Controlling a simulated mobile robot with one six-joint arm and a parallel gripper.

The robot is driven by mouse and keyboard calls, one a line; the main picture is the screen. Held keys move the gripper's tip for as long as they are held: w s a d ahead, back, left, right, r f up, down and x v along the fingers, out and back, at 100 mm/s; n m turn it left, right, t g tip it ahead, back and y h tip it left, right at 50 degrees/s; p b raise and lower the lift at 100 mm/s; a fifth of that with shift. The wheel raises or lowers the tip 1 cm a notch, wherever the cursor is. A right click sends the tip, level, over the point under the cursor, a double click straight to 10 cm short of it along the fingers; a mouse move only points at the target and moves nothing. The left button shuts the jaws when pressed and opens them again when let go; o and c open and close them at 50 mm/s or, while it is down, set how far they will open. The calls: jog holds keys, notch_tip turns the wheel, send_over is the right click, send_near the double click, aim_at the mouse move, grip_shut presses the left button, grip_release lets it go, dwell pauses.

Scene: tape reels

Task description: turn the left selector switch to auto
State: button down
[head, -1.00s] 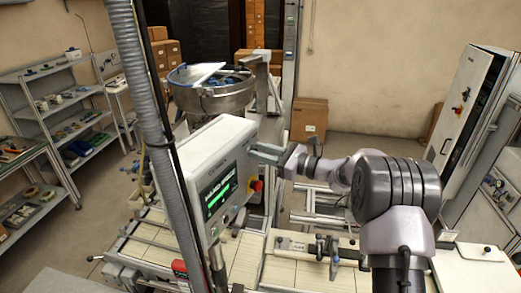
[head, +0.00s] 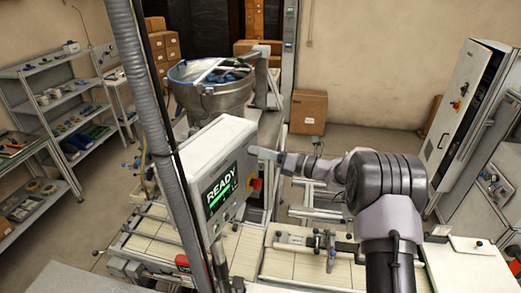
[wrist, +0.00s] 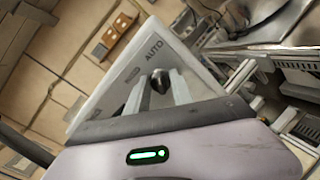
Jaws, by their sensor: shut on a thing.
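The control box (head: 205,145) stands left of my arm in the head view, with a lit screen (head: 222,188) reading READY. My gripper (head: 262,153) reaches its right side, above a red button on yellow (head: 255,184). In the wrist view a black selector knob (wrist: 160,78) sits between the two fingers of my gripper (wrist: 159,90), which is shut on it. The word AUTO (wrist: 154,49) is printed on the panel beyond the knob, and the knob appears turned towards it. Other small lettering is too blurred to read. The fingers hide part of the knob.
A metal bowl feeder (head: 212,92) stands behind the box. A grey corrugated hose (head: 155,110) runs down in front of the box. The conveyor (head: 310,262) lies below my arm. A cardboard carton (head: 308,112) stands on the floor beyond.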

jog(key=shift+f, duration=0.1)
dwell(0.5)
jog(key=c, duration=1.1)
grip_release()
jog(key=shift+c, duration=0.2)
jog(key=b+v, duration=0.4)
jog(key=v, duration=1.3)
jog(key=shift+s+d, duration=0.15)
jog(key=shift+d, duration=0.1)
